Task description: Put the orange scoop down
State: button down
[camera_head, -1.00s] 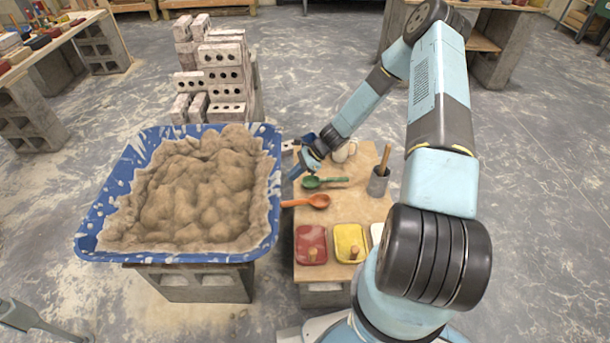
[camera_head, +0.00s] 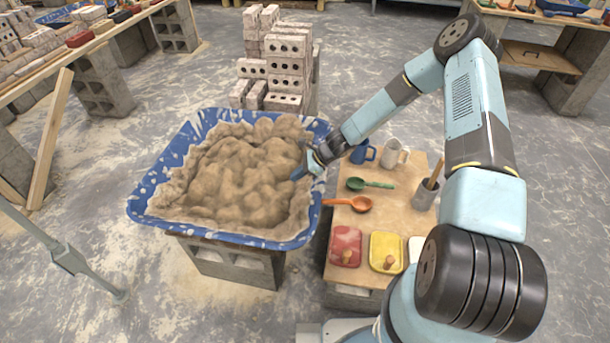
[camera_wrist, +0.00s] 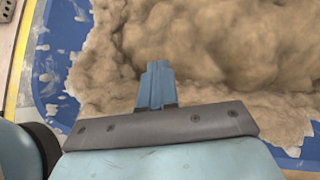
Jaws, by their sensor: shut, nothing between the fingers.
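The orange scoop (camera_head: 352,203) lies on the wooden board table (camera_head: 392,223) in the head view, its handle pointing left toward the tub. My gripper (camera_head: 297,176) is over the right side of the blue tub, apart from the scoop and a little above and left of it in the picture. In the wrist view my gripper (camera_wrist: 155,84) is shut and empty, its blue fingers together above the mortar. The scoop does not show in the wrist view.
The blue tub (camera_head: 166,162) full of lumpy mortar (camera_head: 240,170) stands on blocks. The board also holds a green scoop (camera_head: 368,184), a blue mug (camera_head: 362,153), a pale jug (camera_head: 393,153), red (camera_head: 345,240) and yellow (camera_head: 387,246) floats, and a grey pot (camera_head: 424,196).

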dwell(0.3)
jog(key=s+d+r+n+t+h, duration=0.15)
jog(key=d+r+n, duration=0.25)
jog(key=r, duration=0.7)
jog(key=s+d+r+n+h, duration=0.2)
jog(key=d+r+n, duration=0.25)
jog(key=r, duration=0.75)
jog(key=s+d+r+n+h, duration=0.25)
jog(key=d+r, duration=0.25)
jog(key=r, duration=0.6)
jog(key=s+d+r+n+t+h, duration=0.15)
jog(key=s+d+r+n, duration=0.35)
jog(key=s+r, duration=0.7)
jog(key=s+d+r+t, duration=0.1)
jog(key=s+d+r, duration=0.2)
jog(key=s, duration=0.3)
jog(key=s+d+r+n+t+h, duration=0.1)
jog(key=s+d+r+t, duration=0.1)
jog(key=s+d+r, duration=0.2)
jog(key=s+r, duration=0.2)
jog(key=s, duration=0.1)
jog(key=shift+s+d, duration=0.15)
jog(key=shift+s, duration=0.1)
jog(key=c, duration=1.8)
grip_release()
jog(key=shift+h, duration=0.25)
